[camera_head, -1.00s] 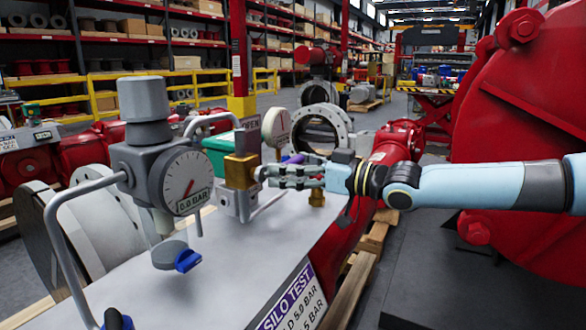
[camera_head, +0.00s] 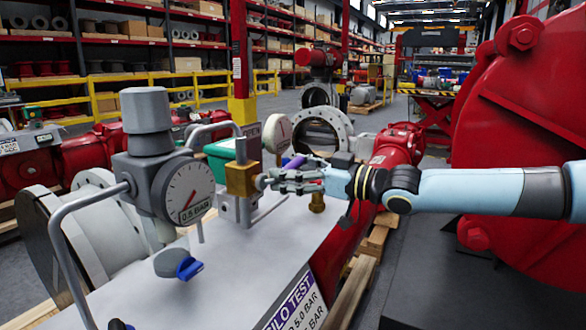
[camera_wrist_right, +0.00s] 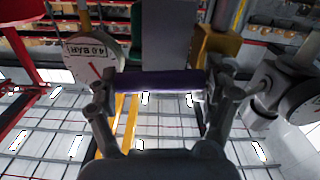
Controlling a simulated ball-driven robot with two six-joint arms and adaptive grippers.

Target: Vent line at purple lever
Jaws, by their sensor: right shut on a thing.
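The purple lever (camera_head: 293,162) sits on the brass valve fittings behind the grey regulator, partly hidden by my right gripper. In the right wrist view the purple lever (camera_wrist_right: 160,82) lies crosswise between the two fingers. My right gripper (camera_head: 290,180) reaches in from the right and is shut on the lever; it also shows in the wrist view (camera_wrist_right: 160,98). A white gauge (camera_head: 277,133) stands behind the lever, and its face shows in the wrist view (camera_wrist_right: 93,55). The regulator's round gauge (camera_head: 188,193) appears to read 0.5 BAR. My left gripper is not in view.
A blue knob (camera_head: 188,268) sits under the regulator at the front. Brass block (camera_head: 242,178) and bent grey pipes stand close to my right gripper. A large red flange (camera_head: 525,140) rises at right.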

